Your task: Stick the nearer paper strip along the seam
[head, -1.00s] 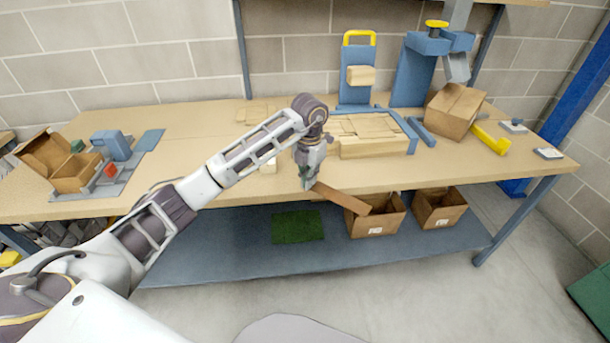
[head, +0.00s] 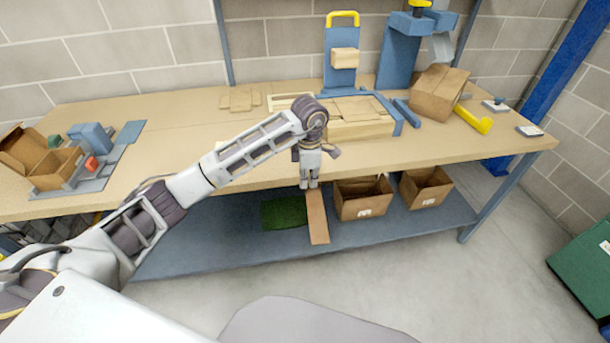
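My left gripper (head: 309,184) is at the front edge of the workbench, fingers pointing down. It looks closed on the upper end of a brown paper strip (head: 318,218), which extends down the picture past the bench edge, in front of the lower shelf. A pale box with flat flaps on top (head: 360,128) sits in a blue jig (head: 397,122) on the bench, just right of my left wrist. A seam seems to run between its flaps, but fine detail is too small to tell. The strip is apart from the box. My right gripper is out of view.
An open carton (head: 438,93) and a yellow-handled tool (head: 473,120) stand right of the jig. Two open cartons (head: 362,197) (head: 426,188) sit on the lower shelf (head: 220,235) beside a green mat (head: 284,212). The bench's left-middle (head: 180,135) is mostly clear.

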